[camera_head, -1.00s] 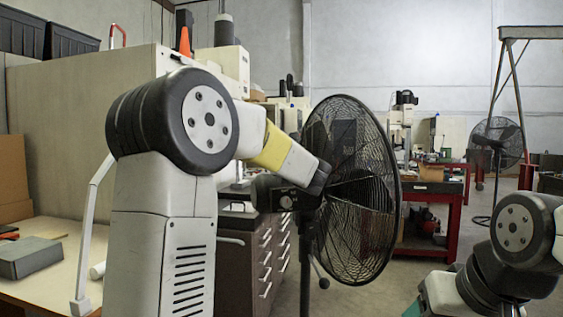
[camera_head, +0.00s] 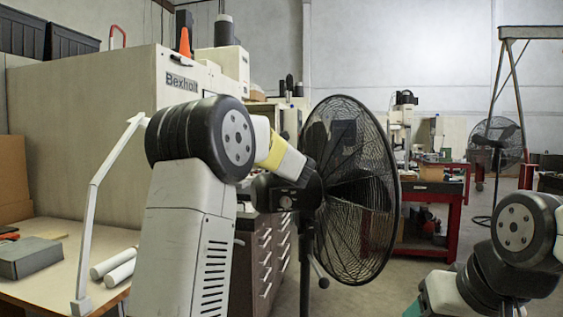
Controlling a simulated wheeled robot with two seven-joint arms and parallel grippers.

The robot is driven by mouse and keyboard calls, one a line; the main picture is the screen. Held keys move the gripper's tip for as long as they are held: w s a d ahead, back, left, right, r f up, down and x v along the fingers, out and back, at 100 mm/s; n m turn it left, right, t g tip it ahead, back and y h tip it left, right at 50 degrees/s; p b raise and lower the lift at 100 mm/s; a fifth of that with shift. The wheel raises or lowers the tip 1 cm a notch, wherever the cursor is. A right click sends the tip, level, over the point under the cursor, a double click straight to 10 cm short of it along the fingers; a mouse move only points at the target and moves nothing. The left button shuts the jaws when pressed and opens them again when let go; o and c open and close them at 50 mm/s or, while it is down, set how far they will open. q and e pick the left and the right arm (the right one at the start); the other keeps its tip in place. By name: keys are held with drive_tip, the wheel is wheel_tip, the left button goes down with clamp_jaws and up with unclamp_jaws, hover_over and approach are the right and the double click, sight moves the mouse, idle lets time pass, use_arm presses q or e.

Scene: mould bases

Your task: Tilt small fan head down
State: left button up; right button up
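A black pedestal fan stands near the middle, its round wire-cage head (camera_head: 362,205) upright and facing right. Its motor housing (camera_head: 282,196) is at the back of the cage, on a dark pole. My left arm comes in from the left, and its pale forearm with a yellow band ends right at the back of the fan head. My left gripper cannot be made out there; whether it touches the fan cannot be told. A second black pedestal fan (camera_head: 497,140) stands farther back at the right, looking smaller. My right arm is at the lower right, its gripper out of view.
A wooden bench (camera_head: 62,270) with a grey box (camera_head: 30,257) and white rolls is at the left. A drawer cabinet (camera_head: 268,255) stands behind the near fan. A red-framed workbench (camera_head: 440,192) is behind its right. Open floor lies between the fans.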

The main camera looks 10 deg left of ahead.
use_arm(q)
clamp_jaws()
drive_tip(key=shift+d, duration=0.1)
idle(1.1)
